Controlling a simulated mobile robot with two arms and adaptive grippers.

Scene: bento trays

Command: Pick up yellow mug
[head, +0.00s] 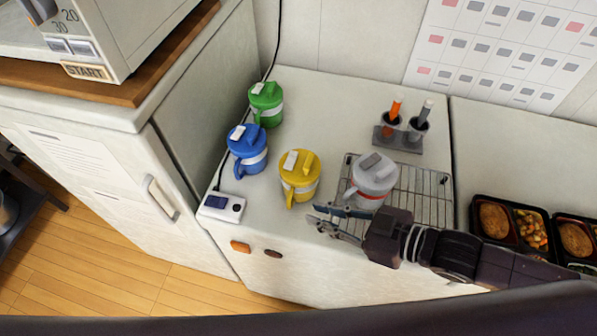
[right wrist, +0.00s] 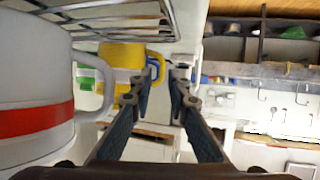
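The yellow mug (head: 300,178) stands upright on the white counter, its lid on and its handle towards the front edge. It also shows in the right wrist view (right wrist: 122,57), left of the fingertips. My right gripper (head: 314,214) is just right of and in front of the mug, its fingers pointing left. The right gripper (right wrist: 168,80) is open, with a gap between its fingers and nothing held. It appears apart from the mug. My left gripper is not in view.
A white mug with a red band (head: 372,180) stands on a wire rack (head: 425,190), close beside the right gripper. A blue mug (head: 247,150) and a green mug (head: 266,104) stand behind left. A socket box (head: 222,206) lies at the front left.

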